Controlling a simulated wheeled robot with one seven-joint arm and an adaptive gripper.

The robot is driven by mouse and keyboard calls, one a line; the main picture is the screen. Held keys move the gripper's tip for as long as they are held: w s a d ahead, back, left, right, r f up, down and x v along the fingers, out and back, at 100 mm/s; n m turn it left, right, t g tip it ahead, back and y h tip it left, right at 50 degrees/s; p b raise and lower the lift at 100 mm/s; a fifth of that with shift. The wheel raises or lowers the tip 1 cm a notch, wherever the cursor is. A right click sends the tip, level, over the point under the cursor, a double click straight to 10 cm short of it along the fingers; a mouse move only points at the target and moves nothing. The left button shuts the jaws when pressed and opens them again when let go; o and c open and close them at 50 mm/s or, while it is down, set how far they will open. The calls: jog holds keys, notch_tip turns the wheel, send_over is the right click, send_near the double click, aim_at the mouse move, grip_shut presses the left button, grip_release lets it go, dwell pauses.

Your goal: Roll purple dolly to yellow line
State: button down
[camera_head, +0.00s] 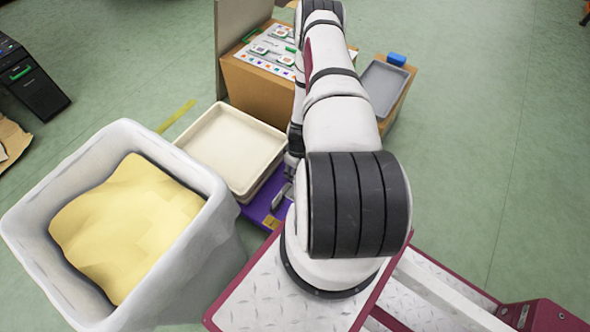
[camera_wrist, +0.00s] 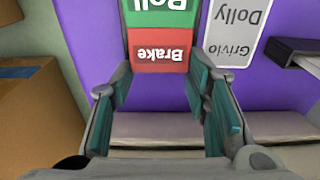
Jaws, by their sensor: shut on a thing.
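The purple dolly (camera_head: 262,205) is on the floor under cream trays, left of my arm and mostly hidden by them. Its purple surface (camera_wrist: 92,45) fills much of the wrist view. It bears a white "Grivlo Dolly" label (camera_wrist: 235,32). A green "Roll" (camera_wrist: 160,18) and red "Brake" tab (camera_wrist: 160,52) shows upside down. My gripper (camera_wrist: 160,70) is shut on this tab, a finger at each side. In the head view my gripper (camera_head: 284,194) is partly hidden by my arm at the dolly's edge. A short yellow line (camera_head: 177,116) is on the floor beyond the trays.
A brown box (camera_head: 255,88) with a patterned board stands behind. A grey tray (camera_head: 383,88) with a blue item is behind my arm. Green floor is open at right.

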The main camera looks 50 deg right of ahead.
jog(key=shift+w+d+r, duration=0.1)
jog(key=shift+w+r, duration=0.1)
jog(key=shift+w, duration=0.6)
jog(key=c, duration=1.2)
grip_release()
jog(key=o, duration=0.3)
jog(key=shift+s+f, duration=0.1)
jog(key=shift+s, duration=0.2)
jog(key=r, duration=0.8)
jog(key=s+r, duration=0.1)
jog(key=r, duration=0.3)
